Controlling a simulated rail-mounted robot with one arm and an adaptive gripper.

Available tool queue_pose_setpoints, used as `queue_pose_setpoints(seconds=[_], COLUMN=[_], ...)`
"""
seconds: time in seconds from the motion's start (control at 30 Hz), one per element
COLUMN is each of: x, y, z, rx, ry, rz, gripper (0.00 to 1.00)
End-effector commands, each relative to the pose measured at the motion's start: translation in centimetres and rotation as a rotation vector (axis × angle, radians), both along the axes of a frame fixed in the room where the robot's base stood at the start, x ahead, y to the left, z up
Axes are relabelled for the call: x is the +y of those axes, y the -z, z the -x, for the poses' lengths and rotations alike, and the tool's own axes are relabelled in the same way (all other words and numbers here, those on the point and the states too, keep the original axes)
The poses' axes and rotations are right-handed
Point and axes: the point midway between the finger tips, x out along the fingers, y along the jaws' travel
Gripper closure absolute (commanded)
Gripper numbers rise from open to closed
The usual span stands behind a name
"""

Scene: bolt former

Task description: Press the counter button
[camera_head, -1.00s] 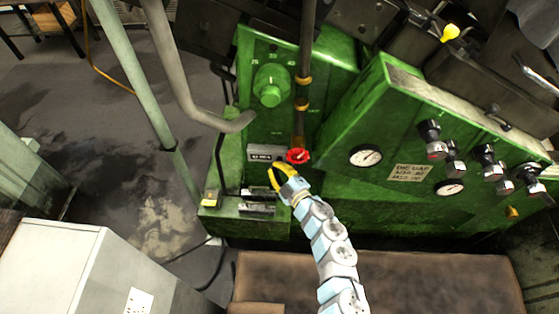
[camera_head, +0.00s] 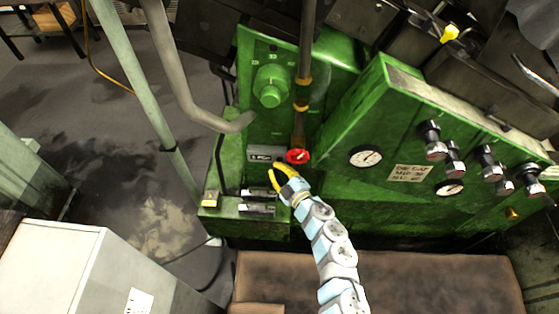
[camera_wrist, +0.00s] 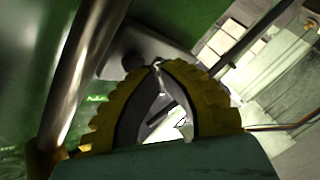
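The counter (camera_head: 262,154) is a small grey box with a dark display on the green machine panel, left of the red valve handle (camera_head: 298,156). Its digits are too small to read. In the wrist view, the counter's grey housing (camera_wrist: 160,46) shows beyond my fingertips. A dark round button (camera_wrist: 132,62) shows on it, just left of the tips. My gripper (camera_wrist: 157,66) has yellow ribbed fingers with tips together and nothing held between them. In the head view, my gripper (camera_head: 281,170) is just below the counter's right end. Contact with the button cannot be told.
A green dial knob (camera_head: 270,86) sits above the counter. A vertical dark pipe (camera_head: 306,50) runs down to the red handle. A bent grey pipe (camera_head: 186,92) ends left of the panel. Gauges (camera_head: 365,156) and black knobs (camera_head: 432,140) are on the right.

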Motion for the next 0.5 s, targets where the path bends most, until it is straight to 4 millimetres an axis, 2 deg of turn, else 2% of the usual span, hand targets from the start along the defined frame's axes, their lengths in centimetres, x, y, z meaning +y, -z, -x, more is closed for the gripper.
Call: queue_pose_setpoints(seconds=[0.23, 0.5], x=[0.1, 0.3], y=[-0.1, 0.0], z=[0.4, 2.6], rx=[0.000, 0.000], ry=[-0.001, -0.004], rz=[0.001, -0.001], gripper=[1.00, 1.00])
